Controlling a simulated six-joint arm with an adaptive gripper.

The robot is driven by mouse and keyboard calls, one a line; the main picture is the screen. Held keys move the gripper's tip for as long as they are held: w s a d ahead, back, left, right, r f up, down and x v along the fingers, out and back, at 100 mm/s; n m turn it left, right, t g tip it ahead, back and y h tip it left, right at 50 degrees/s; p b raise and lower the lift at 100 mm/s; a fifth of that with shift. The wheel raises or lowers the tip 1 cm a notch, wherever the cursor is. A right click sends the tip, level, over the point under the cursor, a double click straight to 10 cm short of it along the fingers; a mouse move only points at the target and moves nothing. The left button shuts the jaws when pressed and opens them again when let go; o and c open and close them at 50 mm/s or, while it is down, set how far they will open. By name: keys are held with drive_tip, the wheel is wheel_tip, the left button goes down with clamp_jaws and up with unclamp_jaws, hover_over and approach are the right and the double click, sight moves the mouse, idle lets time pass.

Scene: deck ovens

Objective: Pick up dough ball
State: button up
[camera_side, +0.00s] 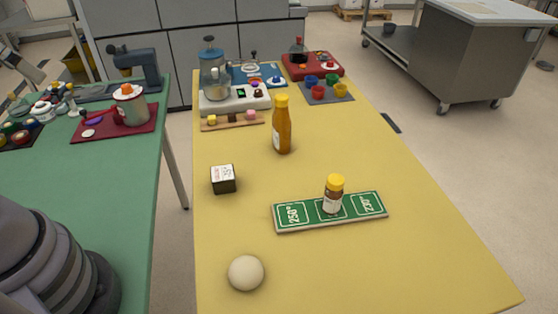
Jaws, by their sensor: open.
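The dough ball (246,273) is a smooth, cream-coloured ball. It rests alone on the yellow table (420,255), near the front and left of its middle. Nothing touches it, and its whole near side shows. I cannot make out my gripper in this view. Only a dark grey, rounded part of my arm shows at the lower left, well apart from the ball.
A green board (292,216) holds a small yellow-capped bottle (333,197) behind and right of the ball. A small dark box (223,179) and an amber bottle (282,127) stand farther back. A green table (105,190) is at left. Space around the ball is clear.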

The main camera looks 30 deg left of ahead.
idle(0.4)
drive_tip(key=shift+o, duration=0.8)
